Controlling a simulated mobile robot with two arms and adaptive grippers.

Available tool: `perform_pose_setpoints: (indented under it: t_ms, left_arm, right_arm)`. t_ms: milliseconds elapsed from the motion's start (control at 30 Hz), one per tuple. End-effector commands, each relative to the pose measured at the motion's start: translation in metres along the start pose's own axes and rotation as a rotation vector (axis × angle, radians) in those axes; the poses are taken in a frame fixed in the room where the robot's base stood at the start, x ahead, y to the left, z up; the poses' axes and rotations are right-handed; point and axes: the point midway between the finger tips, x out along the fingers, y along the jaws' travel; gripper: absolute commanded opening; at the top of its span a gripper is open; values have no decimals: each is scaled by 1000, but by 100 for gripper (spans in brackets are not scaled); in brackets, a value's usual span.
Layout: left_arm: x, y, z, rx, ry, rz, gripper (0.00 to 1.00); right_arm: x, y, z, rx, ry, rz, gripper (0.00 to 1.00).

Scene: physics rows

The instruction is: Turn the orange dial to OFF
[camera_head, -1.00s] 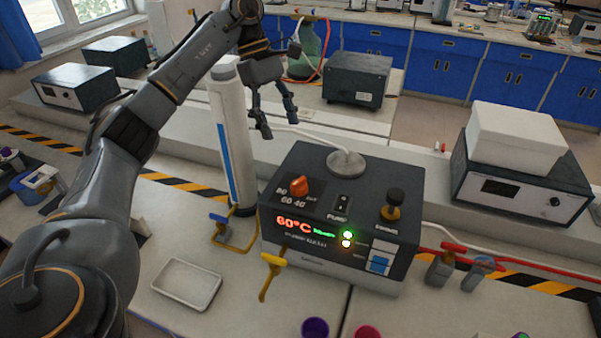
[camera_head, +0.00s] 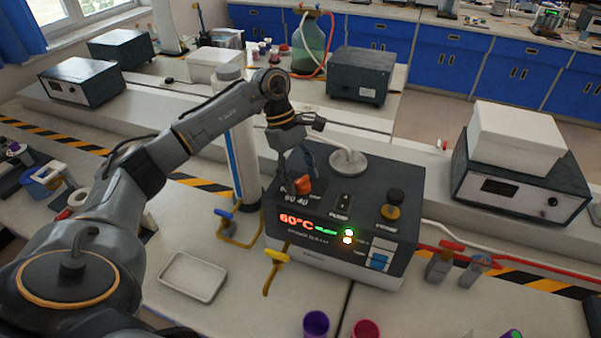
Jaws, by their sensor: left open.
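The orange dial (camera_head: 304,186) sits on the top left of a dark heater box (camera_head: 395,165). The box's front shows a red 60°C readout (camera_head: 297,220) and lit green and yellow lights. Numbers are printed beside the dial, but its OFF mark and pointer are too small or covered to read. My left gripper (camera_head: 296,186) is open and points down at the dial. Its fingers partly cover the dial; I cannot tell whether they touch it. My right gripper is not in view.
A white column (camera_head: 243,155) stands just left of the box, behind my arm. A white tray (camera_head: 193,277) lies in front left. A yellow-handled tap (camera_head: 276,258) is at the box's front.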

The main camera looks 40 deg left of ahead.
Motion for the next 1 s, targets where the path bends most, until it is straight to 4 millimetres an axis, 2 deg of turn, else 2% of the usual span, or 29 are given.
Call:
perform_pose_setpoints:
  t_ms: [200, 467, 767, 1000]
  left_arm:
    - [0, 0, 0, 0, 0, 0, 59]
    - [0, 0, 0, 0, 0, 0, 6]
    - [1, 0, -1, -30, 1, 12, 6]
    - [3, -1, -2, -148, 2, 63, 6]
  right_arm:
    - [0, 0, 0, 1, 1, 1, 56]
    - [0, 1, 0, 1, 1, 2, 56]
    - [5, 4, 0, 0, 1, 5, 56]
    - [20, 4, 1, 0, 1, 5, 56]
